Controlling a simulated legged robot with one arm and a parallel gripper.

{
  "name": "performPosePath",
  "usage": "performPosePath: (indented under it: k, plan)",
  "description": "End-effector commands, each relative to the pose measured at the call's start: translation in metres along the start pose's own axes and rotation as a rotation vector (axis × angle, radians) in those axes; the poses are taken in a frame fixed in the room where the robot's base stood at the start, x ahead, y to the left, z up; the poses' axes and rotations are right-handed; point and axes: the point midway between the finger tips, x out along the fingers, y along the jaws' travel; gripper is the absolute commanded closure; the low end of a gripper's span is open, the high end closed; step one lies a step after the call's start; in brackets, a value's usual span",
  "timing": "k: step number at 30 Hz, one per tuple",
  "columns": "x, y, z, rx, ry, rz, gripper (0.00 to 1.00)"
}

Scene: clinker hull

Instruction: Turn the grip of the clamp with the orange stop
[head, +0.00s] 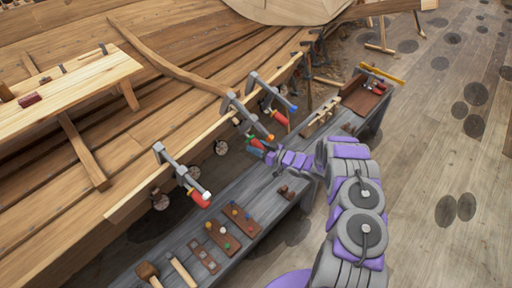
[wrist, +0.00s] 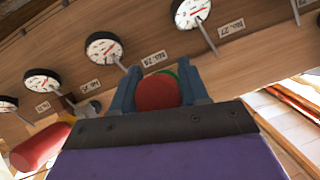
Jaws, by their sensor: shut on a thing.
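The clamp with the orange stop (head: 270,137) hangs on the plank edge in the middle of the head view, its grey bar (head: 240,112) running down to the right. My gripper (head: 262,147) is at its lower end. In the wrist view, my gripper (wrist: 160,82) has its two blue-grey fingers on either side of a round red grip (wrist: 157,92) with a green part behind it. The gripper is shut on this grip, seen end-on. The fingers partly hide its sides, and the orange stop does not show in the wrist view.
Neighbouring clamps have a white stop (head: 207,195) and a blue stop (head: 293,107). Another red grip (wrist: 38,148) lies left of my gripper in the wrist view. Several dials (wrist: 103,48) line the plank. A grey bench (head: 185,262) below holds mallets (head: 149,273) and trays.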

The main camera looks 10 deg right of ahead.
Motion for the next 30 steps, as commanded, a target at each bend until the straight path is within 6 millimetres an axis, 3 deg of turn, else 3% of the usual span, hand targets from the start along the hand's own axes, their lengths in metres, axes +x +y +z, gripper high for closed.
performPosePath:
  k: [8, 9, 15, 24, 30]
  plan:
    - [-0.001, 0.001, 0.001, 0.002, -0.001, 0.003, 0.86]
    - [-0.001, 0.001, 0.001, 0.001, -0.001, 0.003, 0.54]
    - [-0.001, 0.001, 0.0, 0.0, 0.0, 0.002, 0.35]
    - [-0.004, 0.001, -0.001, -0.001, 0.001, 0.002, 0.35]
    - [-0.03, 0.002, -0.002, 0.001, 0.003, 0.005, 0.35]
